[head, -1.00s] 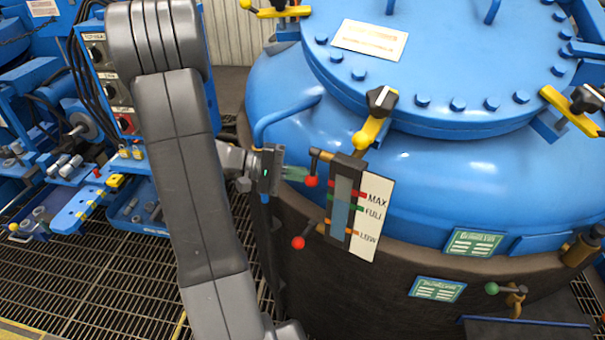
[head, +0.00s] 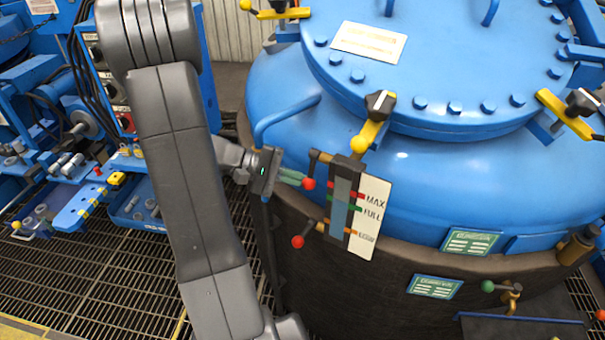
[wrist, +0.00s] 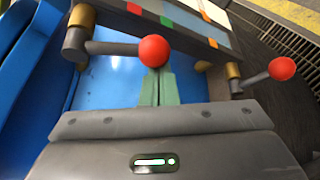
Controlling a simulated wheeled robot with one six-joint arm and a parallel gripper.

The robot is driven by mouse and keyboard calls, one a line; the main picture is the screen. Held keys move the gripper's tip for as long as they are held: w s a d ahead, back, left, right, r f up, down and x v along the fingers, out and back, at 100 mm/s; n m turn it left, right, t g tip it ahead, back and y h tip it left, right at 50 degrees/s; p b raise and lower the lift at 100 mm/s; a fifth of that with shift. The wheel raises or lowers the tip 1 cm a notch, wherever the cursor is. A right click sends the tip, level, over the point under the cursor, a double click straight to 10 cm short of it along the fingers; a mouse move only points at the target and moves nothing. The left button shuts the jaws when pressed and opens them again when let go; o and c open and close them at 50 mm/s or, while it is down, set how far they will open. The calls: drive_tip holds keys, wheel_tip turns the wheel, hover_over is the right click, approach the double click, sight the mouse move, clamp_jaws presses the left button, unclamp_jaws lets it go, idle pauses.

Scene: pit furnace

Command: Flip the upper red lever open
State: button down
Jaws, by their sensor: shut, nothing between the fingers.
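The upper red lever's ball (head: 309,184) sits at the upper left of the level gauge (head: 343,205), on a dark arm that hangs down from a brass fitting. In the wrist view this red ball (wrist: 154,51) is right at the fingertips, and its arm runs left to the fitting. The lower red lever (head: 298,242) sits below it and also shows at the right of the wrist view (wrist: 282,68). My gripper (head: 300,180) is shut, with its green fingers (wrist: 158,86) together just behind or against the upper ball. I cannot tell whether they touch.
The gauge stands on the blue furnace vessel (head: 420,180), beside a MAX, FULL, LOW label plate (head: 370,217). A bent blue pipe (head: 280,120) is close above my gripper. A yellow clamp handle (head: 368,135) is above the gauge. Grating floor lies at left.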

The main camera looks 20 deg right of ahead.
drive_tip(key=s+a+r+n+g+y+p, duration=0.1)
drive_tip(key=s+a+r+n+y+p, duration=0.1)
drive_tip(key=a+r+p, duration=0.3)
drive_tip(key=shift+s+r+n+y+p, duration=0.3)
drive_tip(key=shift+s+r+n+p, duration=0.25)
drive_tip(key=shift+s+p, duration=0.2)
drive_tip(key=shift+r, duration=0.3)
idle(0.6)
